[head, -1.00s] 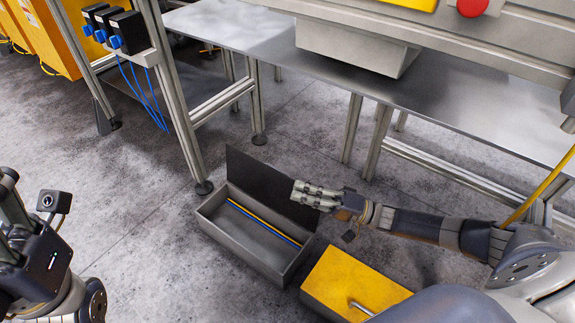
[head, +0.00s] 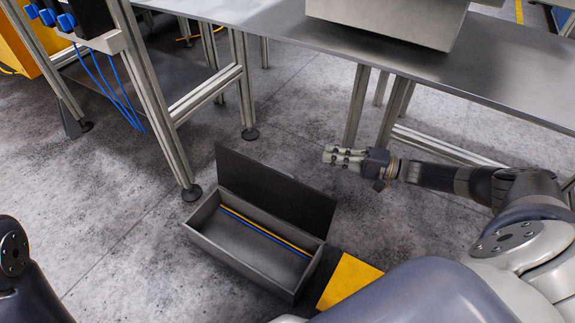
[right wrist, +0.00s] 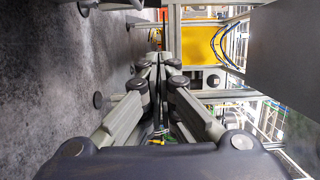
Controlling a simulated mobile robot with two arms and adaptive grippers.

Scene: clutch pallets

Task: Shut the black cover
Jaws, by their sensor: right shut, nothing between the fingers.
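The black cover (head: 275,190) stands open, raised along the far long edge of a grey box (head: 240,261) on the floor. The box is open on top, with a blue and a yellow strip inside. My right gripper (head: 326,154) is shut and empty. In the head view it shows beyond the cover, above its right end, with a gap between them in the picture. In the right wrist view its fingers (right wrist: 160,62) are together with nothing held. Only part of my left arm shows at the lower left; its gripper is out of view.
A yellow-topped box (head: 349,279) sits right of the grey box, partly hidden by my arm. A metal table (head: 440,85) with legs stands behind. A frame post (head: 160,110) stands at the left. Floor left of the grey box is clear.

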